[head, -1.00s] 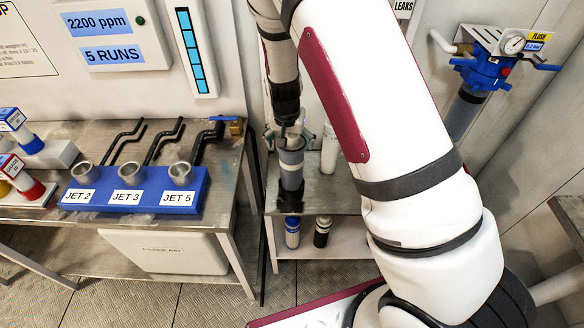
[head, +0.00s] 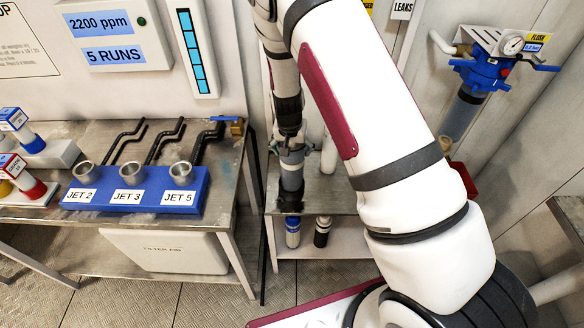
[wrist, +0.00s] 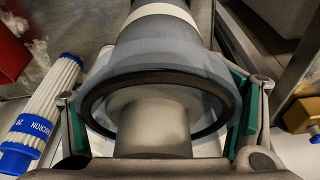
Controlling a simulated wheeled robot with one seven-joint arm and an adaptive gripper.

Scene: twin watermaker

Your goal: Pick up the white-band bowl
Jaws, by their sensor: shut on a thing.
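The white-band bowl (wrist: 165,48) is a grey cylinder with a pale band and a black ring at its rim. It fills the middle of the wrist view. In the head view, the grey bowl (head: 291,176) stands below my wrist over the small metal table. My gripper (wrist: 160,112) is shut on it, with green-padded fingers at its left and right sides. My gripper (head: 291,152) also shows in the head view, at the bowl's upper end. The bowl's far end is hard to make out, so I cannot tell whether it is lifted.
The blue jet block (head: 135,192) is on the left bench. A blue-headed filter housing (head: 482,72) hangs at right.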

